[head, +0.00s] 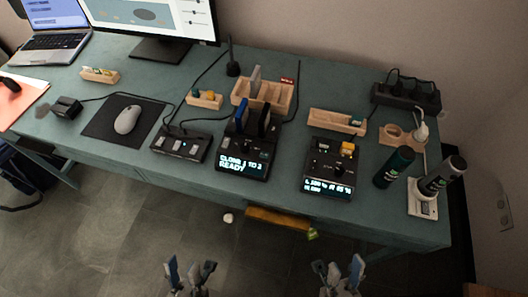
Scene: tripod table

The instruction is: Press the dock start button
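The dock (229,166) is a black box on the teal desk, a little left of the middle. Its lit screen reads roughly "CLONE 1 TO 2 READY". Two upright drives stand in its top, a black one and a blue one (264,120). Small controls show on its top between drives and screen, but I cannot tell which is the start button. My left gripper (188,272) is at the bottom edge, below the desk's front edge in the picture, fingers apart and empty. My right gripper (342,272) is likewise low, apart from the desk, open and empty.
A second black device with a lit screen (329,186) stands to the right, a black switch box (180,146) to the left. A wooden rack (284,96) is behind the dock. An orange-brown drawer or tray (278,218) sits at the desk's front edge.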

